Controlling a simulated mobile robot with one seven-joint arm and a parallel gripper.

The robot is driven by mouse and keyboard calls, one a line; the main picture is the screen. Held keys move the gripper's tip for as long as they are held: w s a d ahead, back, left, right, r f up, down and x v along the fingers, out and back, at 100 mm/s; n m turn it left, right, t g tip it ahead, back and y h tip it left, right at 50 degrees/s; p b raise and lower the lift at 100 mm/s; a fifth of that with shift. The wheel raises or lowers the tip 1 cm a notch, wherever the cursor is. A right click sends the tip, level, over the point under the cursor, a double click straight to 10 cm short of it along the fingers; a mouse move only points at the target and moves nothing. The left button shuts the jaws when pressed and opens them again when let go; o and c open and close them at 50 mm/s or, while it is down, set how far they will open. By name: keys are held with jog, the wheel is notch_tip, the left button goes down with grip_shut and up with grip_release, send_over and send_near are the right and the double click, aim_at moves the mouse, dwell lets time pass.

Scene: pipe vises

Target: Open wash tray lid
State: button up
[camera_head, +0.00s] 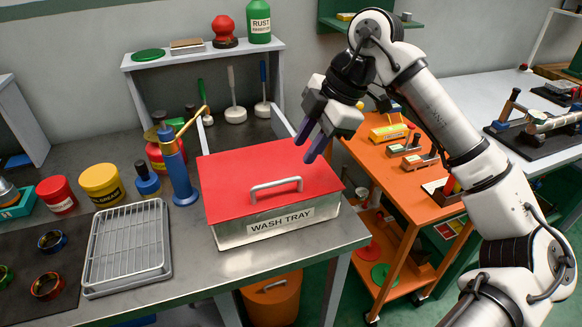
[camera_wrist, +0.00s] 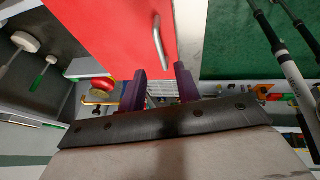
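The wash tray (camera_head: 265,229) is a metal box with a "WASH TRAY" label, standing on the steel bench. Its red lid (camera_head: 225,180) is closed on top. A silver bar handle (camera_head: 275,186) sits near the lid's front edge and also shows in the wrist view (camera_wrist: 160,42). My gripper (camera_head: 304,151) is above the lid's back right part, behind and to the right of the handle. Its two purple fingers are spread apart with nothing between them in the wrist view (camera_wrist: 160,75). The handle is ahead of the fingertips, apart from them.
A blue and brass pump (camera_head: 177,168) stands left of the tray, beside a wire rack (camera_head: 128,245). An orange cart (camera_head: 400,185) stands to the right. The space above the lid is clear.

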aim_at(290, 181)
jog(key=p+x, duration=0.1)
jog(key=x, duration=0.7)
jog(key=shift+f, duration=0.1)
jog(key=shift+c, duration=0.2)
grip_shut()
